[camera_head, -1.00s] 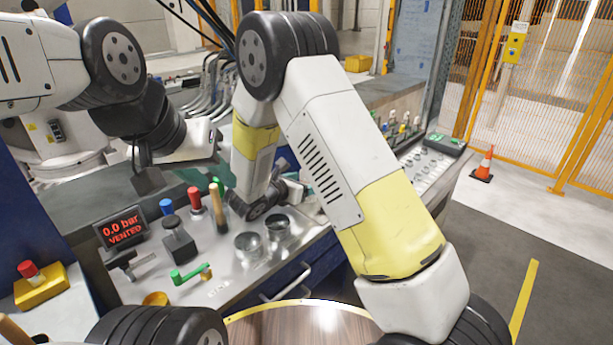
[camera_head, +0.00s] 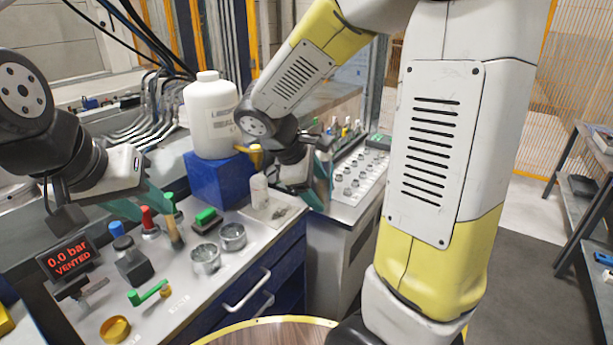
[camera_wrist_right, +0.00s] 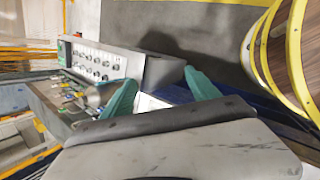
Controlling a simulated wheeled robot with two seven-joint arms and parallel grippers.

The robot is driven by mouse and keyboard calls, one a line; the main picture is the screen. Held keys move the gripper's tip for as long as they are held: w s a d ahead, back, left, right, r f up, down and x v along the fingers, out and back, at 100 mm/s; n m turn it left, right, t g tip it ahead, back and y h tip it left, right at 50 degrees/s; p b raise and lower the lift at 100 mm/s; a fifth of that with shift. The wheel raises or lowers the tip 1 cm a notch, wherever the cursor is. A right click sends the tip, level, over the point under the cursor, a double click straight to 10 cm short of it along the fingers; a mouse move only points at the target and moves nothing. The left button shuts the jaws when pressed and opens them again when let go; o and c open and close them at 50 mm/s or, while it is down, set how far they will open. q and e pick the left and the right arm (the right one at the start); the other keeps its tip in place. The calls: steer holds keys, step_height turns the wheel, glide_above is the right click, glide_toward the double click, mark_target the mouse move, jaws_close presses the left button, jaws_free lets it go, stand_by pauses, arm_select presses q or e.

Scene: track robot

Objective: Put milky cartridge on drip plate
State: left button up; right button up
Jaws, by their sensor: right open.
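A small white bottle (camera_head: 259,190) stands upright on a flat pale plate (camera_head: 283,214) at the bench's back right corner. I cannot tell whether these are the milky cartridge and the drip plate. My right gripper (camera_head: 319,186) is just right of the plate, beyond the bench edge. In the right wrist view its teal fingers (camera_wrist_right: 160,94) are wide apart with nothing held between them. My left gripper (camera_head: 148,203) hangs over the left part of the bench, behind the red and green knobs; whether its fingers hold anything is unclear.
A large white jug (camera_head: 211,115) stands on a blue block (camera_head: 220,180) behind the plate. Two metal cups (camera_head: 206,258), a green-handled valve (camera_head: 148,293) and a pressure display (camera_head: 69,259) crowd the bench. A panel with several round sockets (camera_head: 362,174) stands right.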

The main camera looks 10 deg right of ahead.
steer(key=s+a+r+m+t+y, duration=0.2)
steer(key=s+r+m+y, duration=0.5)
steer(key=s+m, duration=0.5)
step_height(320, 180, up, 2)
steer(key=shift+s+a+r+m+t+y, duration=0.1)
steer(key=shift+s+a+m+t+y, duration=0.2)
steer(key=shift+s+t+y, duration=0.15)
